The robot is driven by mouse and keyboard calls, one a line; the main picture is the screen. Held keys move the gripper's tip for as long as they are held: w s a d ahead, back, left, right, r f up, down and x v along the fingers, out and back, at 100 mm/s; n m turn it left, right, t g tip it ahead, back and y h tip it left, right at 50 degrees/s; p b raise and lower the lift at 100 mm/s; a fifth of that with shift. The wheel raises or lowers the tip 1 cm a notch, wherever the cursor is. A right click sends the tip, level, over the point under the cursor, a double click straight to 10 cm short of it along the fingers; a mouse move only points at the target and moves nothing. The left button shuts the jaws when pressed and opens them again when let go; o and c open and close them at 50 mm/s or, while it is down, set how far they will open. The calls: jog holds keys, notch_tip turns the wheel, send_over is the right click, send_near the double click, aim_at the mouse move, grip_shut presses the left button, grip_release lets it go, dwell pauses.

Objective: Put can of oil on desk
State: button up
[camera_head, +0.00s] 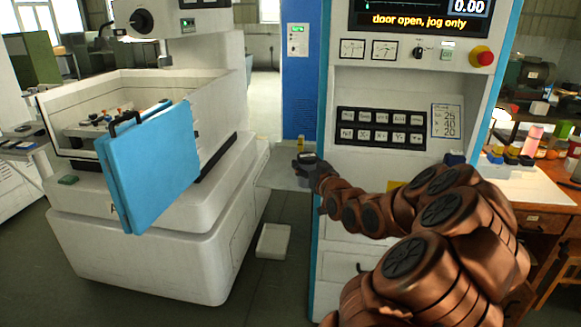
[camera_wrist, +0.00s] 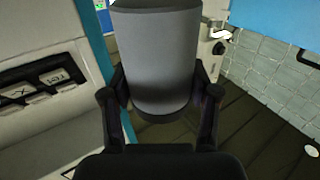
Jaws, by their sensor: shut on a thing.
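My gripper (camera_head: 306,170) is shut on a plain grey cylindrical can (camera_wrist: 165,62), held in front of the control cabinet. In the wrist view the can fills the space between both fingers; no label shows, so I cannot confirm that it holds oil. In the head view the can is small and mostly hidden by the gripper. The wooden desk (camera_head: 548,222) stands at the right, beyond my arm and beside the cabinet, apart from the gripper.
The control cabinet (camera_head: 380,160) stands between gripper and desk. A white sheet (camera_head: 530,184), small coloured items and a pink bottle (camera_head: 531,140) are on the desk. The erosion machine (camera_head: 140,250), with its open blue door (camera_head: 150,170), is at left. A white tray (camera_head: 273,241) lies on the floor.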

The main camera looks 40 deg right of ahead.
jog(key=shift+s+d, duration=0.5)
jog(key=shift+s, duration=0.25)
jog(key=w+d+f+p, duration=0.1)
jog(key=w+p, duration=0.1)
jog(key=w, duration=0.3)
jog(key=w+d+f+p, duration=0.1)
jog(key=w+f+p, duration=0.1)
jog(key=w, duration=0.3)
jog(key=w+d+f+p, duration=0.1)
jog(key=w+d+p, duration=0.1)
jog(key=w, duration=0.3)
jog(key=shift+w+f+p, duration=0.2)
jog(key=shift+p, duration=0.35)
jog(key=shift+f, duration=0.25)
jog(key=shift+f, duration=0.2)
jog(key=o, duration=1.4)
jog(key=shift+a, duration=0.1)
jog(key=shift+c, duration=0.2)
jog(key=shift+r, duration=0.1)
